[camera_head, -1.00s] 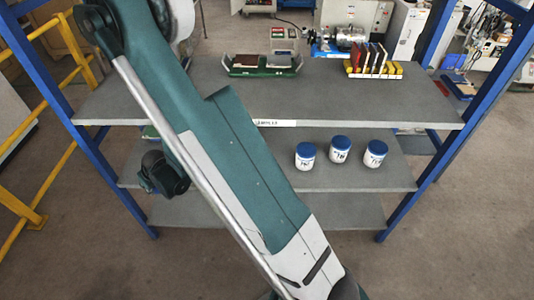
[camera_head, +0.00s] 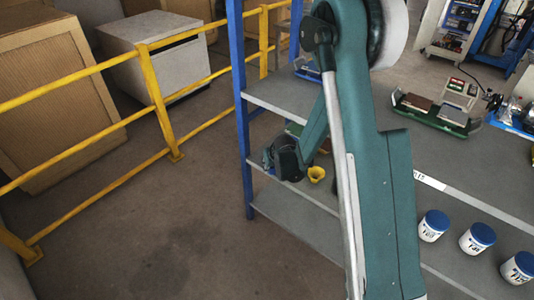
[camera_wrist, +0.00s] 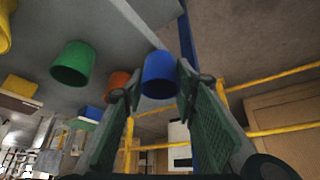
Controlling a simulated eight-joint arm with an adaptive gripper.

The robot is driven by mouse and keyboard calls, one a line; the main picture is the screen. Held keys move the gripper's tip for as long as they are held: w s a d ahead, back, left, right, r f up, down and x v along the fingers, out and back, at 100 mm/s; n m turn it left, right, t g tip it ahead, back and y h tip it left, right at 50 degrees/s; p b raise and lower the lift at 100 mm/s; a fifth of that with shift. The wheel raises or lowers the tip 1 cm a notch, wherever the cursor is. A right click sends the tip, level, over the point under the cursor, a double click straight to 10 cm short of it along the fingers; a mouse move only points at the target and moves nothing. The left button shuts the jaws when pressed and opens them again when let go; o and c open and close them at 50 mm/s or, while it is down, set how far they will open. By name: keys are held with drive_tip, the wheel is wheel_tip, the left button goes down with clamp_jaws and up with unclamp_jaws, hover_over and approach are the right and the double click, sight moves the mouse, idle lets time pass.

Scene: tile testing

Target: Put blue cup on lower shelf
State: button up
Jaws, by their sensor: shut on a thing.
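The blue cup (camera_wrist: 159,72) is between the two fingers of my gripper (camera_wrist: 158,82) in the wrist view, and the fingers are shut on it. The cup shows close to the grey shelf's pale edge and a blue post. I cannot tell whether it touches the shelf (camera_wrist: 115,25). In the head view my arm covers much of the rack, and I cannot make out the blue cup there. The lower shelf board (camera_head: 300,228) shows left of my arm.
In the wrist view a green cup (camera_wrist: 72,64), an orange cup (camera_wrist: 117,82) and a yellow cup (camera_wrist: 5,28) are near. Blue-lidded jars (camera_head: 433,226) stand at the right. A blue post (camera_head: 240,105) and yellow railing (camera_head: 158,105) are on the left.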

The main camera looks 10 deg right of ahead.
drive_tip(key=w, duration=0.5)
drive_tip(key=w+a+b, duration=0.1)
drive_tip(key=w, duration=0.1)
drive_tip(key=shift+w, duration=0.4)
drive_tip(key=shift+a, duration=0.1)
drive_tip(key=w, duration=0.3)
drive_tip(key=shift+w+a+b, duration=0.2)
drive_tip(key=shift+a+b, duration=0.05)
drive_tip(key=shift+b, duration=0.1)
drive_tip(key=shift+w+f, duration=0.25)
drive_tip(key=shift+w, duration=0.1)
drive_tip(key=shift+s+f+b, duration=0.1)
drive_tip(key=shift+f+b, duration=0.2)
drive_tip(key=shift+f, duration=0.2)
drive_tip(key=shift+f, duration=0.15)
drive_tip(key=o, duration=0.9)
